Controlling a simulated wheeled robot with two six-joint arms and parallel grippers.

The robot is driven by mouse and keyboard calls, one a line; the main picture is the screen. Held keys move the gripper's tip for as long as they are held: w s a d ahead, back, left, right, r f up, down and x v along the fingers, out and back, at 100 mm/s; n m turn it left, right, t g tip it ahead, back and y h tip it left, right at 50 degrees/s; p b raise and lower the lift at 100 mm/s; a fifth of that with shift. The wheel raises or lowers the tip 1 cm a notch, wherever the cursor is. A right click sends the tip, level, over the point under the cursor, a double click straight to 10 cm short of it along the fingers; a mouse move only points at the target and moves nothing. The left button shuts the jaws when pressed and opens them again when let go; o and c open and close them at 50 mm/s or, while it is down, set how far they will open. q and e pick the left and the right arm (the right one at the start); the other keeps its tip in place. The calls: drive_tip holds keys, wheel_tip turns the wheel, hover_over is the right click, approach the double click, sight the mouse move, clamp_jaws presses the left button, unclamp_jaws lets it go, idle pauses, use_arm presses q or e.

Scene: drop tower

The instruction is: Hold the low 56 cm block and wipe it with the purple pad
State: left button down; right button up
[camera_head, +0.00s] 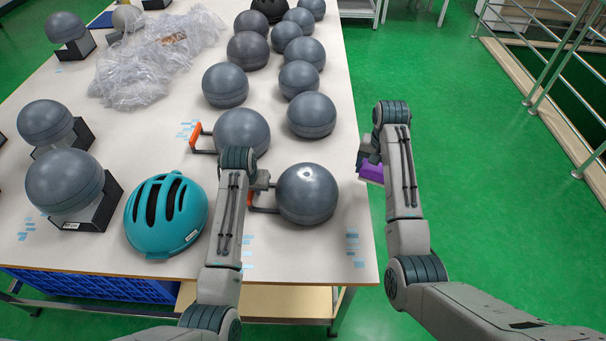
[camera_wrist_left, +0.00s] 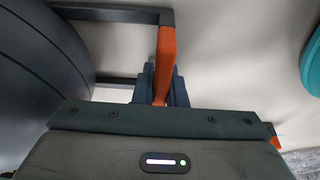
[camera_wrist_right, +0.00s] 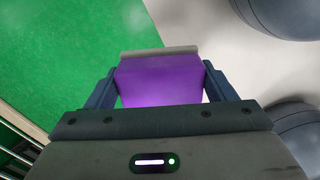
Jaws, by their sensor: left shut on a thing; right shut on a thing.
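A grey, ball-shaped block (camera_head: 307,194) with a handle stands near the table's front right corner; no size marking is legible. My left gripper (camera_head: 260,184) is shut on its handle, and the orange grip bar (camera_wrist_left: 165,62) shows between the fingers in the left wrist view. The block's dark curved side (camera_wrist_left: 35,85) is at the left there. My right gripper (camera_head: 368,158) is shut on the purple pad (camera_wrist_right: 160,80), which has a pale edge along its far side. The pad (camera_head: 372,173) is over the table's right edge, apart from the block.
Another grey block (camera_head: 242,132) with an orange handle stands just behind. A teal helmet (camera_head: 166,214) lies to the left, near blocks on dark stands (camera_head: 66,184). Several grey balls and clear plastic wrap (camera_head: 150,62) fill the back. Green floor (camera_head: 480,190) is open to the right.

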use_arm(q)
drive_tip(key=c, duration=1.4)
unclamp_jaws()
drive_tip(key=b+v, duration=0.1)
drive_tip(key=v, duration=1.1)
